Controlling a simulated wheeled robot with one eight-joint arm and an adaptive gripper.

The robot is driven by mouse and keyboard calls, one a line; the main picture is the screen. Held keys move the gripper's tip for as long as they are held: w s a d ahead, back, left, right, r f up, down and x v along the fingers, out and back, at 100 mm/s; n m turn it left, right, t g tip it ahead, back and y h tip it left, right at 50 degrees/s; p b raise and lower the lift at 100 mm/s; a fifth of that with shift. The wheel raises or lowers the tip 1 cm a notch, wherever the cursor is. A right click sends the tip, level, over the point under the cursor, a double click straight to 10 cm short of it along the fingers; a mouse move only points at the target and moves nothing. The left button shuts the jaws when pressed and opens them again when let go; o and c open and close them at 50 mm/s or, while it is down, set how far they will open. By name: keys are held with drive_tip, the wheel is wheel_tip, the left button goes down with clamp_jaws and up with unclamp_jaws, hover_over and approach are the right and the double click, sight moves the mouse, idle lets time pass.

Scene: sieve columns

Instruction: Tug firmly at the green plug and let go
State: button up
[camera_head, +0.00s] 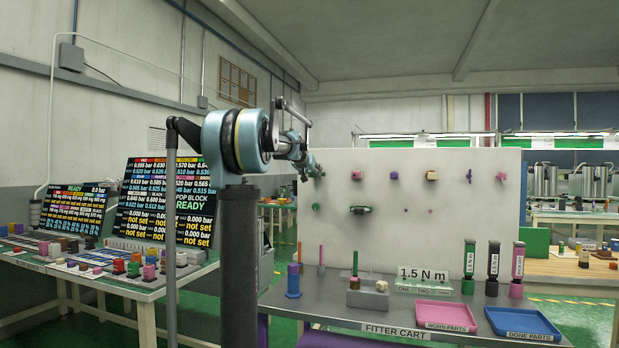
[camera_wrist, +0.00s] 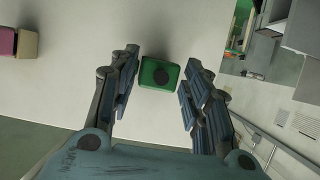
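The green plug (camera_wrist: 158,73) is a small green block with a dark round spot, set on the pale panel (camera_wrist: 100,30). My gripper (camera_wrist: 162,82) is open, with one finger on each side of the plug. Gaps show between the fingers and the plug, so I do not see them touching it. In the head view my gripper (camera_head: 311,167) is at the upper left of the white panel (camera_head: 470,190), and the plug is mostly hidden by it and too small to make out clearly.
Several small coloured fittings, such as a pink block (camera_head: 357,175), are on the panel. Below stands the fitter cart (camera_head: 400,318) with a pink tray (camera_head: 446,316), a blue tray (camera_head: 522,322) and several upright tools. A pink-and-tan block (camera_wrist: 18,43) shows at the wrist view's left.

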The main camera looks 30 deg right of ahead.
drive_tip(key=shift+s, duration=0.15)
drive_tip(key=v, duration=1.2)
drive_tip(key=shift+w, duration=0.25)
drive_tip(key=shift+a, duration=0.2)
